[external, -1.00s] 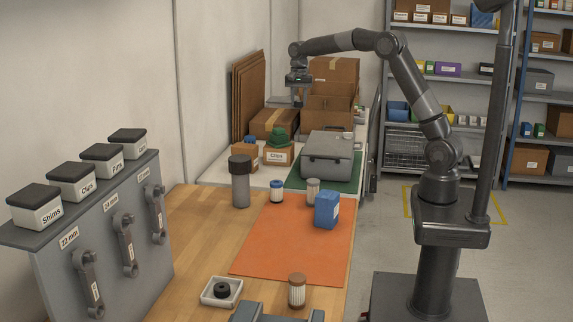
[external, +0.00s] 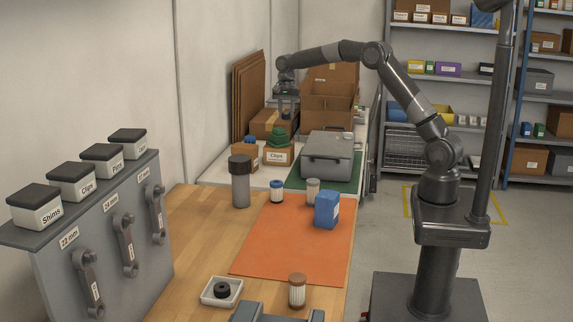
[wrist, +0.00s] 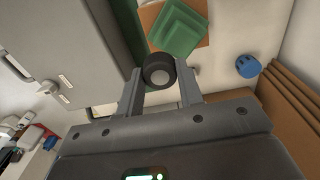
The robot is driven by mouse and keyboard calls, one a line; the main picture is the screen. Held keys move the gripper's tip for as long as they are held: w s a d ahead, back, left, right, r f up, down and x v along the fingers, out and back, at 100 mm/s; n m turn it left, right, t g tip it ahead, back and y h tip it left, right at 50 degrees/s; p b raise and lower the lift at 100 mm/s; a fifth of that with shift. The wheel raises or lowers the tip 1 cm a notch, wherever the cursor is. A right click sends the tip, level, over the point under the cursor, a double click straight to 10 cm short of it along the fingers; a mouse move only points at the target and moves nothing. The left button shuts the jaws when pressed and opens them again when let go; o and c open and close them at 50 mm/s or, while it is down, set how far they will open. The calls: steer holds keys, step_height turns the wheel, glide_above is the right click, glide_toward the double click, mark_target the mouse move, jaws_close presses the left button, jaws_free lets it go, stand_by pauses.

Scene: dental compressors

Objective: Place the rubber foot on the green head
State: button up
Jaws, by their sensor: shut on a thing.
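The rubber foot (wrist: 159,70), a black round piece with a pale centre, is held between the two fingertips of my gripper (wrist: 160,82) in the wrist view. The green head (wrist: 178,30), a stepped green block, sits on a cardboard box and appears just beyond the foot in that view. In the external view the green head (external: 278,137) tops the box labelled Clips (external: 278,155). My gripper (external: 287,112) points down above it, with a visible gap. The foot is too small to make out there.
A grey case (external: 328,155) on a green mat stands right of the Clips box. Cardboard boxes (external: 328,105) stand close behind my gripper. Another black ring lies in a white tray (external: 207,299) on the near table.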

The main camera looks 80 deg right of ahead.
steer(key=shift+w+a+f, duration=0.1)
steer(key=shift+w+f, duration=0.05)
steer(key=shift+f, duration=1.95)
steer(key=shift+f, duration=0.15)
steer(key=o, duration=0.9)
steer(key=shift+o, duration=0.2)
